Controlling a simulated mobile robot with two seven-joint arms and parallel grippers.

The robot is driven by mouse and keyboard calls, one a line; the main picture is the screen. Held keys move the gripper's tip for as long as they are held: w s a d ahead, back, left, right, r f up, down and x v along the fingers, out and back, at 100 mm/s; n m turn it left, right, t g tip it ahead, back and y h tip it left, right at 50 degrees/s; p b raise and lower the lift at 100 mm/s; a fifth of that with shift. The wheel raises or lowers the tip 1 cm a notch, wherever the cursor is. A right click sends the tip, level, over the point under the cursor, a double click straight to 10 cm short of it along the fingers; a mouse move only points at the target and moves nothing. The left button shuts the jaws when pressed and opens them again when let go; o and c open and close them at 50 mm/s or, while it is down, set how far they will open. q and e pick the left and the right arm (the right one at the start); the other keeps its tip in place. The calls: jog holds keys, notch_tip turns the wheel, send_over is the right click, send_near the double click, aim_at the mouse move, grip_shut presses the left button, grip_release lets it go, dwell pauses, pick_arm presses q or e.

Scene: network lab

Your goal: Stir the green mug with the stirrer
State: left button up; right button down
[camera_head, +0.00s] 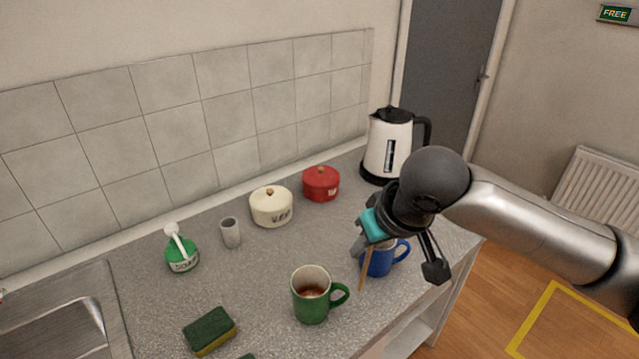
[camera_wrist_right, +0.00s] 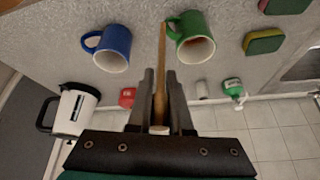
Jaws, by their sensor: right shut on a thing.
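The green mug (camera_head: 312,296) stands upright on the counter in the head view, with brown liquid inside and its handle to the right. It also shows in the right wrist view (camera_wrist_right: 191,38). My right gripper (camera_head: 366,243) is shut on the wooden stirrer (camera_head: 366,270), which points down between the green mug and the blue mug (camera_head: 382,258). The stirrer shows between the fingers in the right wrist view (camera_wrist_right: 160,75). It is outside the green mug, to the right of its handle in the head view. My left gripper is not in view.
A white kettle (camera_head: 388,145), red pot (camera_head: 321,184), cream pot (camera_head: 271,207), grey cup (camera_head: 230,232) and green soap bottle (camera_head: 181,252) stand toward the back. A sponge (camera_head: 209,331) lies in front, near the sink (camera_head: 60,325). The counter's right edge is close to the blue mug.

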pick_arm(q)
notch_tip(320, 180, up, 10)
jog(key=p, duration=0.9)
pick_arm(e)
jog(key=w+a+r+n+y, duration=0.25)
jog(key=a+r+n, duration=0.2)
jog(key=a, duration=0.25)
pick_arm(q)
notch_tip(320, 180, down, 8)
jog(key=b, duration=0.8)
pick_arm(e)
jog(key=shift+g+y, duration=0.35)
jog(key=shift+g, duration=0.05)
jog(key=shift+a+f, duration=0.2)
jog(key=shift+f, duration=2)
jog(key=shift+a+f, duration=0.15)
jog(key=shift+f, duration=2.1)
jog(key=shift+a+f, duration=0.2)
jog(key=shift+f, duration=2)
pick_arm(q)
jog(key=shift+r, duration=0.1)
